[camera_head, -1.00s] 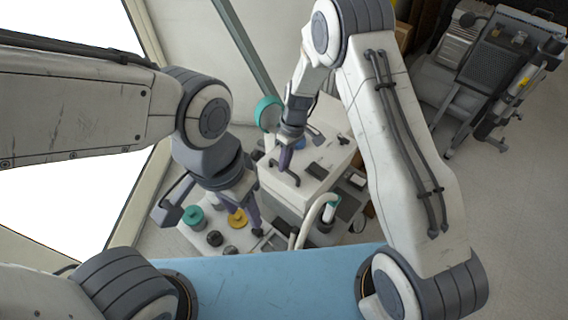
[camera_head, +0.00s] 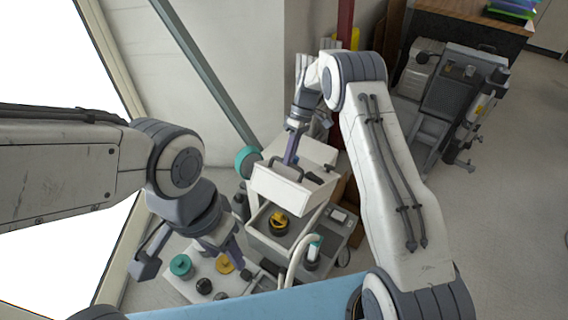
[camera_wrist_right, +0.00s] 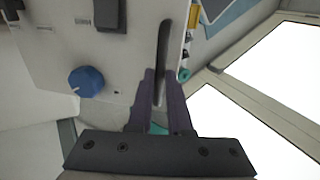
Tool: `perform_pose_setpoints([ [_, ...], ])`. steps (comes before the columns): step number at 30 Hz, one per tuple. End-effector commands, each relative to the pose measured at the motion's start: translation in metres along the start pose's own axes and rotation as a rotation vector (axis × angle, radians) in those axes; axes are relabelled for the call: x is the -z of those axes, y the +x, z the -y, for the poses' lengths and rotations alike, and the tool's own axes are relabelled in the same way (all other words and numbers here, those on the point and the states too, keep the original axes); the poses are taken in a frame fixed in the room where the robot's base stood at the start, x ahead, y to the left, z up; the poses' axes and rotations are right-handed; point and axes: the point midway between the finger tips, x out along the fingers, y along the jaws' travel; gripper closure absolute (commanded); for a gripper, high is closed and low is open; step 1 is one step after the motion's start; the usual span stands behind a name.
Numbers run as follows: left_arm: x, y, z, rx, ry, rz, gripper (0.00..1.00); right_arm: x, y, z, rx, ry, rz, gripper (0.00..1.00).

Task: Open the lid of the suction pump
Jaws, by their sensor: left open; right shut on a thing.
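The white suction pump (camera_head: 258,238) stands in the middle of the head view. Its white lid (camera_head: 291,188) is raised and tilted, with its front edge up and the interior showing below. My right gripper (camera_head: 290,160) is shut on the dark lid handle (camera_head: 279,170). In the right wrist view, the purple fingers (camera_wrist_right: 161,88) stand on both sides of the dark bar handle (camera_wrist_right: 164,48). My left gripper (camera_head: 236,256) is open, low at the pump's left, over the panel with knobs; its fingertips are partly hard to make out.
A yellow and black part (camera_head: 279,223) shows inside the pump. A teal knob (camera_head: 181,266) and a yellow knob (camera_head: 225,264) are on the panel at left. A pale hose (camera_head: 297,258) curves in front. A blue surface (camera_head: 250,304) lies nearest. A grey machine (camera_head: 447,95) stands at back right.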

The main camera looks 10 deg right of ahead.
Motion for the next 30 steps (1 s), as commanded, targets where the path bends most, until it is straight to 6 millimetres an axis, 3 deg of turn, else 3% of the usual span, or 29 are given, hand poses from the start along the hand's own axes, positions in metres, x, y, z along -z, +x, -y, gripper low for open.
perform_pose_setpoints([
  [1, -0.0001, 0.0008, 0.0001, 0.0, 0.0, 0.0, 0.5, -0.0023, 0.0025, -0.0126, -0.024, 0.006, -0.004, 1.0],
  [14, -0.0001, 0.0013, 0.0001, 0.0, 0.0, 0.0, 0.5, -0.0032, 0.002, -0.0147, -0.021, 0.007, 0.0, 1.0],
  [15, -0.0001, 0.0013, 0.0001, 0.0, 0.0, 0.0, 0.5, -0.0033, 0.0021, -0.0146, -0.021, 0.007, 0.0, 0.75],
  [17, -0.0001, 0.0012, 0.0001, 0.0, 0.0, 0.0, 0.5, -0.003, 0.0021, -0.0144, -0.021, 0.006, 0.0, 0.53],
  [30, 0.0, -0.0001, 0.0, 0.0, 0.0, 0.0, 0.5, -0.0002, -0.0005, -0.0102, -0.018, 0.001, -0.001, 0.53],
])
